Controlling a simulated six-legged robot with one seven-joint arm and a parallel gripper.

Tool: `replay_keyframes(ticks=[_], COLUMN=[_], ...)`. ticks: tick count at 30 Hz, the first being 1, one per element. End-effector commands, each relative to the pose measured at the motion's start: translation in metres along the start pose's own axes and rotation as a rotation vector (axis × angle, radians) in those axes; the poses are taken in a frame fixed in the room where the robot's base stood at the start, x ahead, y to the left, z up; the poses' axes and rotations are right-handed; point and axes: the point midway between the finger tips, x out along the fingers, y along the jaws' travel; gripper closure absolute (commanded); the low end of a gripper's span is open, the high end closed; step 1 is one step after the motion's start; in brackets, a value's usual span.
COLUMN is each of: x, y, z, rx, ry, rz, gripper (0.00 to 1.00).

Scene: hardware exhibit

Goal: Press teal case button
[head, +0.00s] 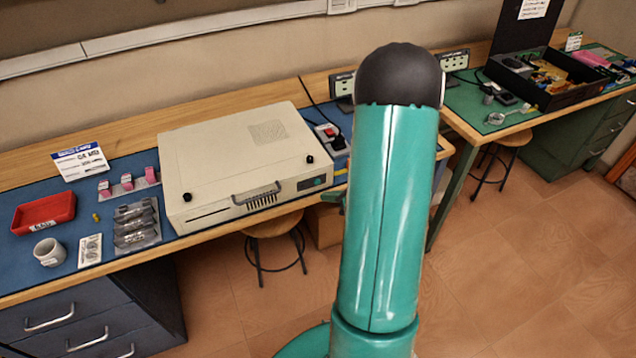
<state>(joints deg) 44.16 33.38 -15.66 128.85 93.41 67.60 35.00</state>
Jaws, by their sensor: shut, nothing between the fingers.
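A large beige case (232,168) lies shut on the blue mat of the left workbench. Its front has a grey handle, a vent grille and a small dark teal panel (312,182) at the right end. Whether that panel holds a button is too small to tell. Two black knobs sit on the lid, one near the front left corner (187,197) and one at the right (310,159). My teal arm rises just right of the case and hides part of the bench. My gripper cannot be made out; a small dark part shows at the arm's left edge.
On the mat left of the case are a red tray (43,213), a white mug (49,252), a sign (81,161) and small packets. A stool (273,241) stands below the bench. A second bench at right holds a black crate (548,81). Floor at right is mostly clear.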

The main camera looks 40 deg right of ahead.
Motion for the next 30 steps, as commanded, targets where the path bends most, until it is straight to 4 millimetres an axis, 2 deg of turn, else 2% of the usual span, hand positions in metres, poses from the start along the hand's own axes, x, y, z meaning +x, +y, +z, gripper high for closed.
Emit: replay_keyframes(ticks=[3, 9, 30], x=[0.009, 0.016, 0.017], y=[-0.006, -0.012, -0.012], z=[0.006, 0.011, 0.012], rx=[0.000, 0.001, 0.001], ry=[0.000, 0.000, 0.000], rz=[0.002, 0.000, 0.000], gripper=[1.00, 1.00, 1.00])
